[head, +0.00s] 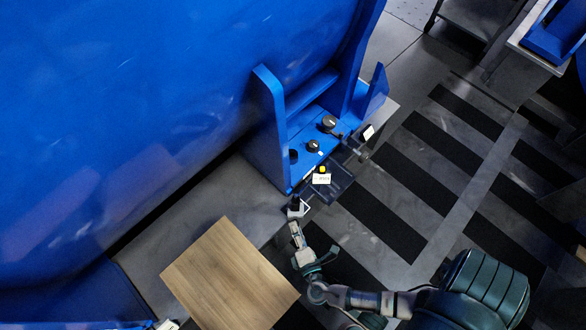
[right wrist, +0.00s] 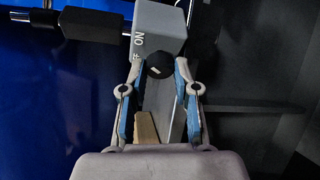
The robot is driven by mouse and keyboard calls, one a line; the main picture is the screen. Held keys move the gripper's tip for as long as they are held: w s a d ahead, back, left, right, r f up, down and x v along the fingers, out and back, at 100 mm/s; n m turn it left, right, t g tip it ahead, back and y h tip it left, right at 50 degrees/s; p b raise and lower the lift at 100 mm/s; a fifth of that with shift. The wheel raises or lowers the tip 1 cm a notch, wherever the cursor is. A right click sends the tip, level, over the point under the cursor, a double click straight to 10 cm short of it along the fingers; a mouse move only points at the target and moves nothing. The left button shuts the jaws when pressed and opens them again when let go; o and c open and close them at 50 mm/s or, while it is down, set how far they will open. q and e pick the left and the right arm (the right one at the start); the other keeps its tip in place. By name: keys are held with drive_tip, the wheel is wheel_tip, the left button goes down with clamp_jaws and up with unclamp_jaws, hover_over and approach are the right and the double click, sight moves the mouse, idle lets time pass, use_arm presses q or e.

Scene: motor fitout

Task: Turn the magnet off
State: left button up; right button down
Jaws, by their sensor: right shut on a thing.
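The magnet switch is a small grey box (right wrist: 160,25) with the letters ON and part of OFF on its face. It carries a round black knob (right wrist: 160,66) with a small white mark. My right gripper (right wrist: 160,78) has its two blue-padded fingers on either side of the knob and is shut on it. In the head view the right gripper (head: 296,228) reaches up to the small box (head: 298,208) at the near corner of the blue fixture. The knob is too small to make out there. My left gripper is not in view.
The blue fixture (head: 267,140) has upright side plates, black knobs (head: 328,123) and a yellow button (head: 322,169) on its panel. A wooden board (head: 230,275) lies left of my right arm. A large blue wall (head: 150,90) fills the left. Striped floor lies to the right.

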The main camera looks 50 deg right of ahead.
idle(0.3)
drive_tip(key=c, duration=0.8)
unclamp_jaws()
drive_tip(key=shift+c, duration=0.2)
wheel_tip(320, 180, up, 10)
